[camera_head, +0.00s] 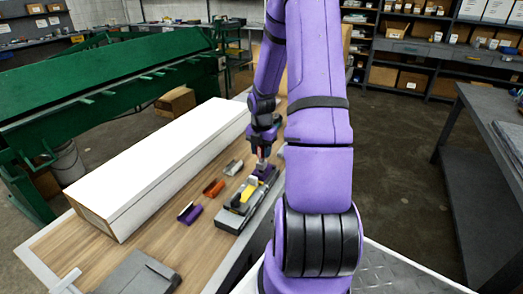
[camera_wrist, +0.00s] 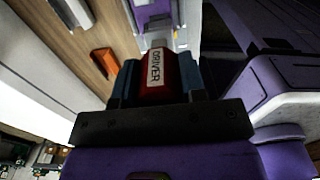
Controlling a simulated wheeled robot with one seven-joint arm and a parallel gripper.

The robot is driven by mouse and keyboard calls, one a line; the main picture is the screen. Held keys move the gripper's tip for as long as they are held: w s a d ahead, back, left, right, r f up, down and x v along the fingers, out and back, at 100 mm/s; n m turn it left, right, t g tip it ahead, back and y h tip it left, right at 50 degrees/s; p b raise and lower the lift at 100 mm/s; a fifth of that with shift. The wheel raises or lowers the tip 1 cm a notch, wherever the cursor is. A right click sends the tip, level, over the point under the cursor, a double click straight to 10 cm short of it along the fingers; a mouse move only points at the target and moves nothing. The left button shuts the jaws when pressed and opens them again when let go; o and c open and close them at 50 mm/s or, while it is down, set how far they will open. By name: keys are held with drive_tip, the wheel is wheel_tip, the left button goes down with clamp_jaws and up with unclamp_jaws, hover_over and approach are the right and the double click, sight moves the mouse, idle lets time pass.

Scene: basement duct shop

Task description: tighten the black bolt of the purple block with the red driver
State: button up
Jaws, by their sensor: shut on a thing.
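My gripper (camera_head: 262,142) points down over the far end of the bench. It is shut on the red driver, whose red handle with a "DRIVER" label (camera_wrist: 157,72) sits between the jaws in the wrist view. A little of the driver's red (camera_head: 262,154) shows below my gripper in the head view. A purple block (camera_head: 267,172) is directly below the driver, at the far end of a grey fixture (camera_head: 231,220). Purple also shows beside the driver's tip in the wrist view (camera_wrist: 181,38). The black bolt cannot be made out, nor whether the tip touches it.
A yellow piece (camera_head: 247,191) is on the fixture. A purple and dark piece (camera_head: 190,213), an orange piece (camera_head: 214,188) and a grey piece (camera_head: 233,167) lie on the wooden bench to its left. A long white box (camera_head: 165,165) stands farther left.

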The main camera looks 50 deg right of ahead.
drive_tip(key=shift+f, duration=0.95)
idle(0.6)
drive_tip(key=shift+m, duration=1.7)
drive_tip(key=shift+m, duration=1.7)
